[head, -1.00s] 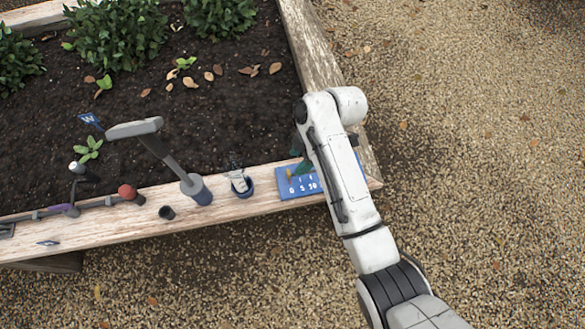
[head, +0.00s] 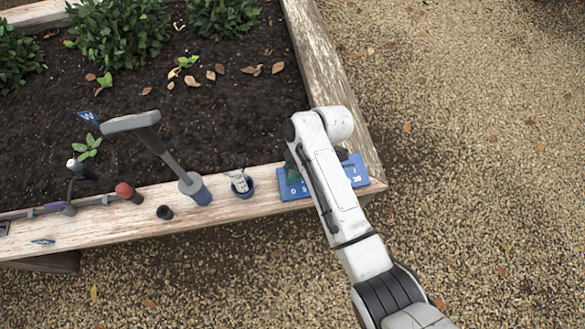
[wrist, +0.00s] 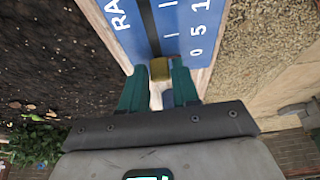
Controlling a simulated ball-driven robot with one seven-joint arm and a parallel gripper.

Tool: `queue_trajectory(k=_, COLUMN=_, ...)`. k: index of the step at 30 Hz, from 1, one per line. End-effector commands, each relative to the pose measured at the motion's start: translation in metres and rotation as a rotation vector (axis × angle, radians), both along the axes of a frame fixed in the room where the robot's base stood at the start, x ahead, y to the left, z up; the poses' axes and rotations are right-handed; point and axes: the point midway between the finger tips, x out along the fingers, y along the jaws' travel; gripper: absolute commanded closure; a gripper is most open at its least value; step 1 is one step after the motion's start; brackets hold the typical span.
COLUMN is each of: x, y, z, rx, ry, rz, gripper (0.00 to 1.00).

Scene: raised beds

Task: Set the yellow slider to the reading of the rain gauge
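The blue scale board (head: 357,171) lies on the bed's front timber near the right corner, partly hidden by my arm. In the wrist view the board (wrist: 185,30) shows white letters "RA", numbers 0, 5 and part of a further number, tick marks and a dark slot. The yellow slider (wrist: 159,70) sits at the slot's 0 end. My gripper (wrist: 159,72) has its two teal fingers on either side of the slider, with small gaps showing; it looks open. In the head view the slider is hidden. I cannot clearly identify a rain gauge or its reading.
On the timber left of the board stand a blue cup with pale items (head: 240,185), a tall grey-handled tool in a blue holder (head: 197,190), a small black pot (head: 165,212) and a red-topped object (head: 126,191). Soil and plants lie behind; gravel is in front and right.

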Motion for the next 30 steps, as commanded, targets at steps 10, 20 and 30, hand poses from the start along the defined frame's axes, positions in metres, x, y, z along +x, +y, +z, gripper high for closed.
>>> queue_trajectory(k=10, x=0.000, y=0.000, z=0.000, rx=0.000, ry=0.000, rz=0.000, gripper=1.00)
queue_trajectory(k=20, x=0.000, y=0.000, z=0.000, rx=0.000, ry=0.000, rz=0.000, gripper=1.00)
queue_trajectory(k=30, x=0.014, y=-0.050, z=0.001, rx=-0.001, ry=0.002, rz=-0.005, gripper=1.00)
